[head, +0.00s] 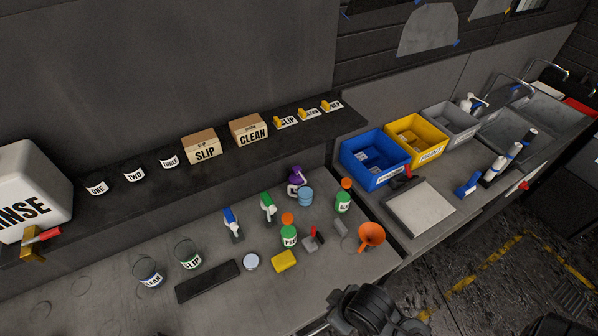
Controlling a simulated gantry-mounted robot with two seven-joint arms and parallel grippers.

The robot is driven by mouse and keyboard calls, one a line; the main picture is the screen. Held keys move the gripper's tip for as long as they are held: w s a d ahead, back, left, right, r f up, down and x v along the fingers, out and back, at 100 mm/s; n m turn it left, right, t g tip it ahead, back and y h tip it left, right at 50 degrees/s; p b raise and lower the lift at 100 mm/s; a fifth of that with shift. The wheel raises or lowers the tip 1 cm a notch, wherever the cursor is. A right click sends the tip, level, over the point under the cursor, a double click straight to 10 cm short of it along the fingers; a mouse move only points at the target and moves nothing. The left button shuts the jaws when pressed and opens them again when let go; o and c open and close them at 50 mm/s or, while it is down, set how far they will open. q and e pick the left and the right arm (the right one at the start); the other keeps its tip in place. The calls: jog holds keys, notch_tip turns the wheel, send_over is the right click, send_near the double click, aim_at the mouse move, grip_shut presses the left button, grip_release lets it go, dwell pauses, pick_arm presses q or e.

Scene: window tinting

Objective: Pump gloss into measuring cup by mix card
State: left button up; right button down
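A bottle with a purple pump-like top (295,178) stands at the back of the bench; its label is unreadable. A light-blue round container (306,197) is next to it. Two clear cups (188,255) (148,274) with labels stand at the front left; their contents are not clear. Small cards reading SLIP (286,121) and CLEAN (310,113), and one unreadable card (332,105), have yellow parts and sit at the shelf's right end. Which is the mix card, I cannot tell. Part of my black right arm shows at the bottom edge; its fingertips are not clear. My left gripper is out of view.
Blue-topped (232,224) and green-topped (268,208) spray bottles, orange-capped bottles (289,237) (343,202), an orange funnel (371,235), yellow sponge (284,261) and dark slab (208,281) occupy the bench. A RINSE tank (28,190) stands left. The bench's front left is clear.

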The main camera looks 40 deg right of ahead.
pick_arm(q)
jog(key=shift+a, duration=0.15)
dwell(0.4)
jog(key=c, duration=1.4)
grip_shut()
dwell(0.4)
